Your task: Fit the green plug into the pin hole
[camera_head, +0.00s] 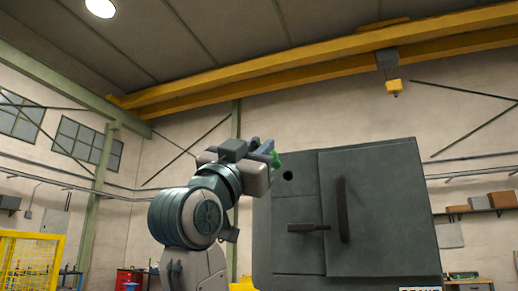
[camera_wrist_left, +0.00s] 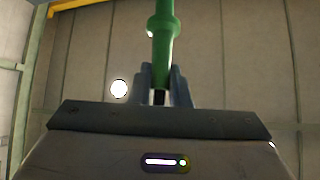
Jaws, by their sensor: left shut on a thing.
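The green plug (camera_head: 276,159) is at the tip of my left gripper (camera_head: 267,149) in the head view. In the left wrist view the plug (camera_wrist_left: 164,38) stands out between the fingers of my left gripper (camera_wrist_left: 163,88), with a wider collar partway along it. My left gripper is shut on it. The pin hole (camera_head: 288,175) is a dark round opening near the upper left of the grey cabinet front (camera_head: 372,206). In the head view the plug appears just up and left of the hole. I cannot tell the gap in depth. My right gripper is not in view.
A dark upright handle (camera_head: 342,209) and a horizontal lever (camera_head: 308,228) stick out from the cabinet front, below and right of the hole. A yellow mesh fence (camera_head: 30,262) stands far left. A shelf with boxes (camera_head: 482,204) is at the right wall.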

